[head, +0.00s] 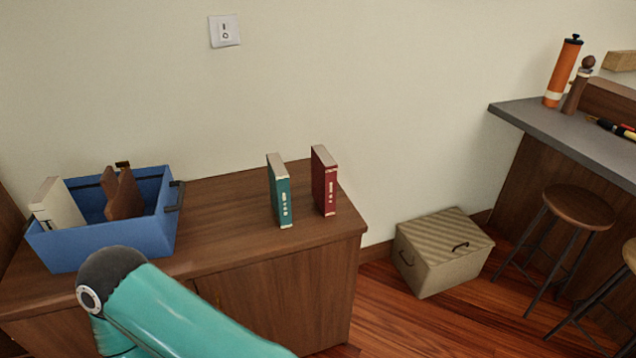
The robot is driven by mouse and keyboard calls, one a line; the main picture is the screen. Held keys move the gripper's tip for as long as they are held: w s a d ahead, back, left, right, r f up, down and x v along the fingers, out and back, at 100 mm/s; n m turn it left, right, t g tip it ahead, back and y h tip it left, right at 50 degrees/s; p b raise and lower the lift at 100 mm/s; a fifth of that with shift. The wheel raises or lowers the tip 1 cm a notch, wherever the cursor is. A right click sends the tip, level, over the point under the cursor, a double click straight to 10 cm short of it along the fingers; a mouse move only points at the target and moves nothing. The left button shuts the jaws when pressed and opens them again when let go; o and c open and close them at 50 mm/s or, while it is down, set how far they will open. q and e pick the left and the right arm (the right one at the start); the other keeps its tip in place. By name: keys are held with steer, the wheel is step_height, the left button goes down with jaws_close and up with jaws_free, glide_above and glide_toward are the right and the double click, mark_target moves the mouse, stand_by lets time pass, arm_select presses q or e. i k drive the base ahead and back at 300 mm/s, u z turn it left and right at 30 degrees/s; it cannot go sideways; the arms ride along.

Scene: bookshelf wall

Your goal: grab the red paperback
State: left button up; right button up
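The red paperback (325,182) stands upright on the right part of the wooden cabinet top (225,213), near its right edge. A teal book (280,191) stands upright just to its left, with a gap between them. Part of my teal arm shows at the bottom left, in front of the cabinet. Neither of my grippers can be seen in the head view.
A blue crate (110,239) with a cream book (60,205) and a brown object (123,195) stands at the cabinet's left. A lidded box (430,269) is on the floor at right. Stools (578,205) stand by a grey counter (585,138). The cabinet top's middle is clear.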

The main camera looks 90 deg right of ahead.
mark_target(325, 169)
steer(key=k, duration=0.75)
steer(key=u, duration=1.35)
steer(key=i, duration=0.1)
steer(key=z, duration=3)
steer(key=i, duration=0.5)
steer(key=z, duration=0.25)
steer(key=i, duration=0.55)
steer(key=u, duration=0.2)
steer(key=k, duration=0.95)
steer(key=z, duration=0.15)
steer(key=i, duration=0.9)
steer(key=u, duration=0.1)
